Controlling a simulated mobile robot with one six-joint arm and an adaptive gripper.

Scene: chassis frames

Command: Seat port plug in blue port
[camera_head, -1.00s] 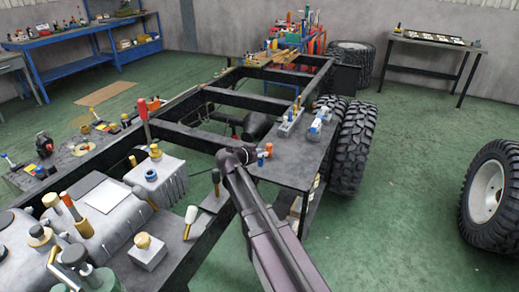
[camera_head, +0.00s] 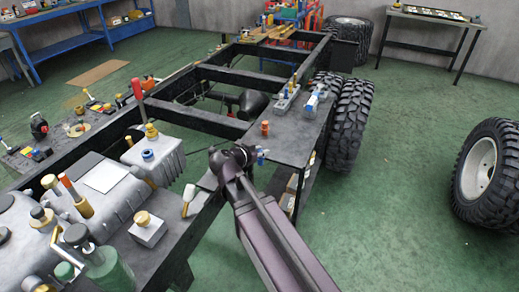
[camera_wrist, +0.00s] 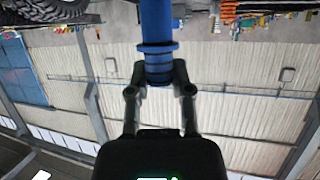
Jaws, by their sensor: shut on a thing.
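My gripper (camera_wrist: 158,88) is shut on a blue cylindrical plug (camera_wrist: 157,30) with a wider collar, seen in the wrist view. In the head view my gripper (camera_head: 252,156) is mostly hidden behind my arm. Only a small part of the blue plug (camera_head: 262,158) shows at its right, in front of the side shelf. A blue ring-shaped port (camera_head: 147,155) sits on top of the grey finned housing at left. The plug is well to the right of this port and apart from it.
An orange-topped plug (camera_head: 265,128) stands on the dark side shelf (camera_head: 293,145). A brass fitting (camera_head: 151,131) and a red-handled tool (camera_head: 138,90) stand close to the port. A white-handled tool (camera_head: 188,196) and a brass-topped block (camera_head: 146,228) lie nearer.

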